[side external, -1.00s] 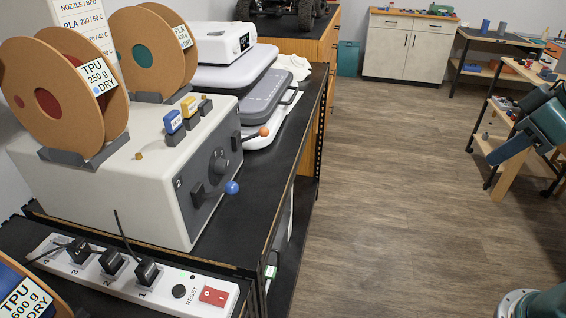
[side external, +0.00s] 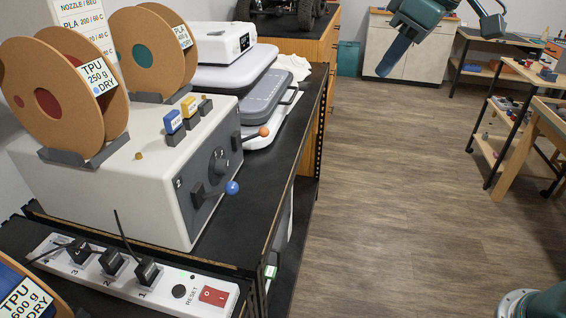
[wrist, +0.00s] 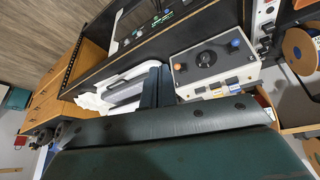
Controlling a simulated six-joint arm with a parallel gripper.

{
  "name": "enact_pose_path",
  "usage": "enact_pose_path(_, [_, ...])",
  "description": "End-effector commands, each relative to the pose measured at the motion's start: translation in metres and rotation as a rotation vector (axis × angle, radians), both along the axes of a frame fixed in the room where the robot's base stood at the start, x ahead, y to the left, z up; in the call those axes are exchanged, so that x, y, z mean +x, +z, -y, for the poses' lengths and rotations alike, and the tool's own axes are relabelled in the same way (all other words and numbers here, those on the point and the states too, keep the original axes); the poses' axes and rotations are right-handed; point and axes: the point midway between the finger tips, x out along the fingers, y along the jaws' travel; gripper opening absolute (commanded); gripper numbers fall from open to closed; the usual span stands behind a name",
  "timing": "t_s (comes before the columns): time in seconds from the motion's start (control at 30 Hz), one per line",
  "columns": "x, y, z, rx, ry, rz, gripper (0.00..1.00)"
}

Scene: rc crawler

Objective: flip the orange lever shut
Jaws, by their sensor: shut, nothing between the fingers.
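The orange lever (side external: 264,131) is a dark stem with an orange ball, sticking out from the far end of the front panel of the white-and-grey dryer box (side external: 175,188). Its ball also shows in the wrist view (wrist: 178,67). A blue-ball lever (side external: 233,188) sits at the panel's near end, with a round dial (side external: 218,162) between them. My gripper (wrist: 158,72) is shut and empty; its dark fingers point toward the bench. In the side view my gripper (side external: 388,68) is high at the upper right, well away from the lever. Part of the lever's mount is hidden.
Two filament spools (side external: 65,100) stand on the box. A grey-and-white machine (side external: 235,85) stands on the bench beyond the orange lever. A power strip (side external: 140,280) lies in front. The black bench top (side external: 262,185) is bare beside the panel, and the floor to the right is open.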

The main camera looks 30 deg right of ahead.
Motion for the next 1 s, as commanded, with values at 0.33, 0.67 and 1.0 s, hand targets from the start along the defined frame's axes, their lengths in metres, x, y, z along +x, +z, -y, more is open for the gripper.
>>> enact_pose_path(0.33, [0.064, 0.003, -0.038, -0.025, 0.138, -0.013, 0.0])
enact_pose_path(0.67, [0.116, -0.007, -0.074, -0.051, 0.261, -0.019, 0.0])
enact_pose_path(1.0, [0.139, -0.016, -0.093, -0.069, 0.324, -0.02, 0.0])
